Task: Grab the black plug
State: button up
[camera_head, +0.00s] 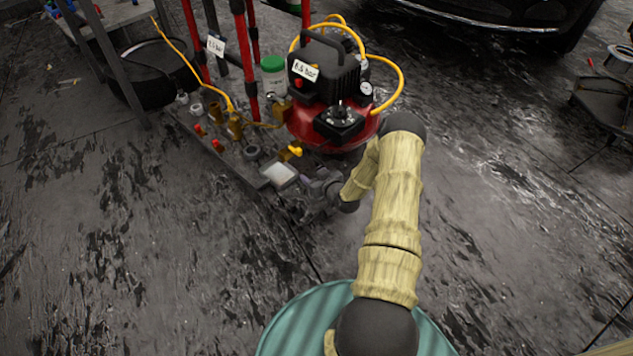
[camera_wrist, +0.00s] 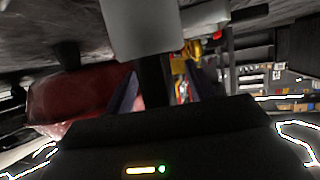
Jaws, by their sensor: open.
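My gripper (camera_head: 316,192) is at the low platform's front right corner, beside a pale grey block (camera_head: 279,175). In the wrist view, its two dark fingers (camera_wrist: 158,92) stand apart. A dark narrow piece (camera_wrist: 155,82) shows between them, below a grey block (camera_wrist: 145,28); it may be the black plug, but I cannot tell for sure. I cannot tell whether the fingers touch it. In the head view no black plug can be made out clearly near the fingers, partly because my wrist covers that spot.
A red and black compressor (camera_head: 322,95) with a yellow hose stands just behind my gripper. Brass fittings (camera_head: 235,125), a green-lidded jar (camera_head: 273,75) and red posts (camera_head: 245,60) crowd the platform (camera_head: 225,155). A black tyre-like object (camera_head: 160,75) is at left. The front floor is clear.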

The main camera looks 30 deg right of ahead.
jog(key=c, duration=1.1)
jog(key=shift+o, duration=0.2)
notch_tip(320, 180, up, 10)
jog(key=p, duration=0.6)
jog(key=shift+a+r, duration=0.1)
